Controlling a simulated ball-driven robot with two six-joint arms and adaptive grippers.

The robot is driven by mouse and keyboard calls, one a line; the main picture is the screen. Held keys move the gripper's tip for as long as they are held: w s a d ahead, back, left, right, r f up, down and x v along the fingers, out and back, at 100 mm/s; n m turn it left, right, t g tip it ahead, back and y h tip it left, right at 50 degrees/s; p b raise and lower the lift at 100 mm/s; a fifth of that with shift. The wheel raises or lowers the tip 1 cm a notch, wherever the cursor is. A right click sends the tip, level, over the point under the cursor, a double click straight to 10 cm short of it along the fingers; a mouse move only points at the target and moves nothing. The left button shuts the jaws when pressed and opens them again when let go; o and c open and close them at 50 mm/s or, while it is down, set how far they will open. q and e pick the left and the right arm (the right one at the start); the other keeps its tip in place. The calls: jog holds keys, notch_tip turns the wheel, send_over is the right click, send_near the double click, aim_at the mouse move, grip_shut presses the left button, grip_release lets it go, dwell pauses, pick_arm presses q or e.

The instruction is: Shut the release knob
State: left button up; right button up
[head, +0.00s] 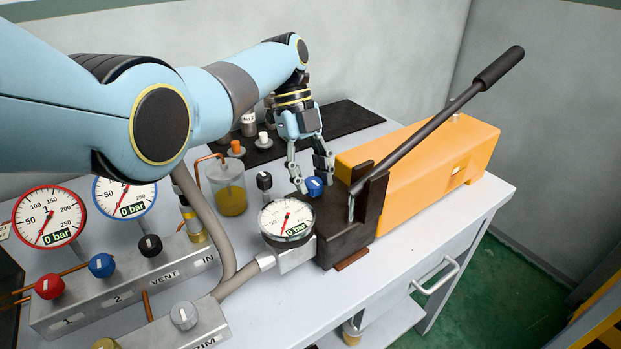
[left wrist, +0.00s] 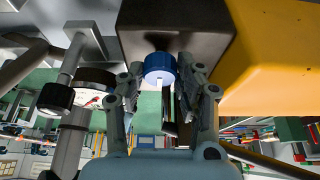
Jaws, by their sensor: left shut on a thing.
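The release knob (head: 314,187) is a small blue knob with a pale mark. It sits on the black block (head: 335,235) at the front of the orange hand pump (head: 420,190). My left gripper (head: 314,182) reaches down to it from above, with one finger on each side, shut on the knob. In the left wrist view the blue knob (left wrist: 160,67) sits between the two fingertips against the dark block. How far the knob is turned cannot be told. My right gripper is not in view.
The pump's long black lever (head: 440,115) slants up to the right. A round gauge (head: 287,219) stands just left of the block. A small black knob (head: 264,181) and a clear jar (head: 227,187) are nearby. A valve manifold with red (head: 49,286) and blue (head: 101,265) knobs is at left.

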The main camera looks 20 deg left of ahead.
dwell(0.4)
pick_arm(q)
jog(key=o, duration=1.1)
jog(key=shift+o, duration=0.2)
jog(key=v, duration=1.2)
jog(key=shift+f, duration=0.1)
